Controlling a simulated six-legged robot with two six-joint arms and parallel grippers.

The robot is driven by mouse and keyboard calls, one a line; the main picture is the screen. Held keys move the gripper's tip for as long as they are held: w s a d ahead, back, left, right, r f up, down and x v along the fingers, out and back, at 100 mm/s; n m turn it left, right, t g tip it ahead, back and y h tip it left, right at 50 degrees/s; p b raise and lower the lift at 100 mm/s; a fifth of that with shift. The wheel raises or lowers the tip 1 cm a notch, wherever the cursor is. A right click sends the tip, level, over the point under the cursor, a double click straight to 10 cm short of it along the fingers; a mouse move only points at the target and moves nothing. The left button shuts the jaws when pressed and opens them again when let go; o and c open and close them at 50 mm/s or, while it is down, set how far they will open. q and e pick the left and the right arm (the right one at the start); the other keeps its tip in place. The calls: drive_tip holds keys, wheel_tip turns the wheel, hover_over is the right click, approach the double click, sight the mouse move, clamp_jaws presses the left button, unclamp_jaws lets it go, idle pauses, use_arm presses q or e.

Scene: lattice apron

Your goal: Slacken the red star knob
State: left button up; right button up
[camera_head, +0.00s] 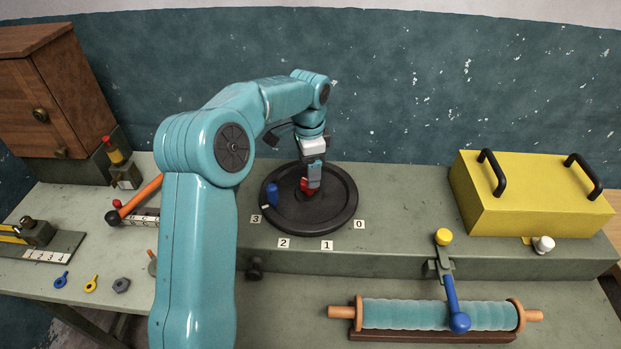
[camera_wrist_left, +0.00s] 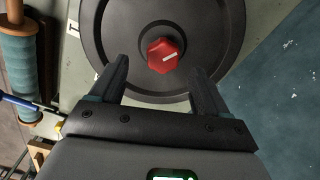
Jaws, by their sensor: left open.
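The red star knob (camera_head: 306,188) sits at the middle of a black round turntable-like disc (camera_head: 335,222) on the bench. In the left wrist view the knob (camera_wrist_left: 162,56) shows a white line on its top, pointing roughly right. My left gripper (camera_head: 313,182) points down over the disc and partly hides the knob in the head view. In the left wrist view my left gripper (camera_wrist_left: 158,66) is open, its fingertips on either side of the knob with a gap to each. My right gripper is in neither view.
A yellow box (camera_head: 530,195) with black handles is at right. A blue-handled lever (camera_head: 452,300) crosses a teal roller (camera_head: 400,314) in front. A wooden cabinet (camera_head: 50,95) is at back left.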

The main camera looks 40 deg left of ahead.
use_arm(q)
drive_tip(key=f, duration=0.3)
drive_tip(key=shift+w+a+f, duration=0.3)
drive_tip(key=shift+s+f, duration=0.2)
drive_tip(key=shift+f, duration=0.05)
drive_tip(key=shift+s+d, duration=0.1)
drive_tip(key=shift+s, duration=0.05)
drive_tip(key=shift+d+f, duration=0.1)
drive_tip(key=shift+w+f, duration=0.2)
drive_tip(key=shift+w, duration=0.15)
drive_tip(key=shift+s+r, duration=0.1)
drive_tip(key=shift+s, duration=0.1)
drive_tip(key=c, duration=0.9)
drive_tip(key=shift+w, duration=0.1)
drive_tip(key=shift+c, duration=0.7)
